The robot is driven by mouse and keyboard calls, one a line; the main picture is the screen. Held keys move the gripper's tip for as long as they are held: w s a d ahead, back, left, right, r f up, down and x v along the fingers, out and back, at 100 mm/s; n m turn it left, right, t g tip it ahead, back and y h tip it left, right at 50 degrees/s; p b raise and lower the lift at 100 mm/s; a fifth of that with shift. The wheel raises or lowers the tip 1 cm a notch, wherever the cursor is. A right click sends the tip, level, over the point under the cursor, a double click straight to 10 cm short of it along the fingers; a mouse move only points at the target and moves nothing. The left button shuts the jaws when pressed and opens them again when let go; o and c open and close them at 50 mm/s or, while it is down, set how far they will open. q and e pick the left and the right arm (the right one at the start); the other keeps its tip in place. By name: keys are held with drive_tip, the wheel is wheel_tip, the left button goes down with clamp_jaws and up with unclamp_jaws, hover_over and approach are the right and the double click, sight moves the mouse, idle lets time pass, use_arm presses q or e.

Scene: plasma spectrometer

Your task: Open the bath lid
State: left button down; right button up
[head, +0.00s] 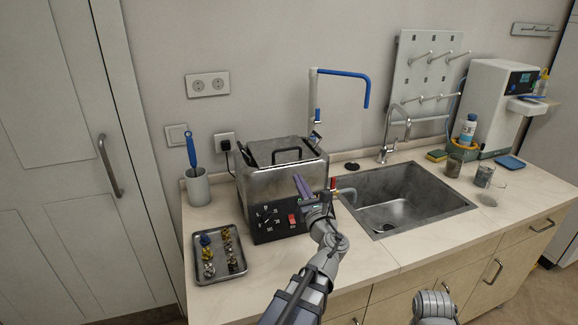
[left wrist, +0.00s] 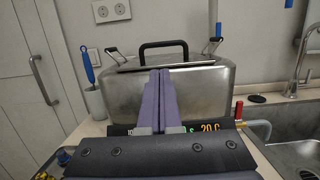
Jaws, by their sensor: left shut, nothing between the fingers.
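The bath (head: 268,185) is a steel box with a black control panel, standing on the counter left of the sink. Its lid (head: 285,150) is on top, with a black arched handle (head: 287,152); the handle also shows in the left wrist view (left wrist: 163,52). The lid looks closed. My left gripper (head: 301,186) is in front of the bath's front wall, below the handle and apart from it. In the left wrist view its purple fingers (left wrist: 161,100) are together with nothing between them. My right gripper is not in view; a grey arm part shows at the bottom right.
A tray (head: 222,273) with several small fittings lies at the front left. A cup with a blue brush (head: 197,186) stands left of the bath. A drain tap with a red handle (head: 333,184) sticks out at the bath's right, beside the sink (head: 400,190).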

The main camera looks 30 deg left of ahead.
use_arm(q)
drive_tip(key=p+x, duration=0.2)
drive_tip(key=x, duration=0.8)
drive_tip(key=shift+r, duration=0.15)
drive_tip(key=r+p, duration=0.2)
drive_tip(key=p, duration=0.2)
drive_tip(key=r+g+h+p, duration=0.1)
drive_tip(key=r+p, duration=0.1)
drive_tip(key=p, duration=0.2)
drive_tip(key=a+r+g+h+p, duration=0.1)
drive_tip(key=r+p, duration=0.1)
drive_tip(key=p, duration=0.2)
drive_tip(key=shift+w+r, duration=0.35)
drive_tip(key=shift+w, duration=0.05)
drive_tip(key=w+a+r+g+h+p, duration=0.2)
drive_tip(key=w+a+r+p, duration=0.8)
drive_tip(key=p, duration=0.7)
drive_tip(key=shift+a+r+h+p, duration=0.35)
drive_tip(key=shift+a+r, duration=0.3)
drive_tip(key=shift+a, duration=0.35)
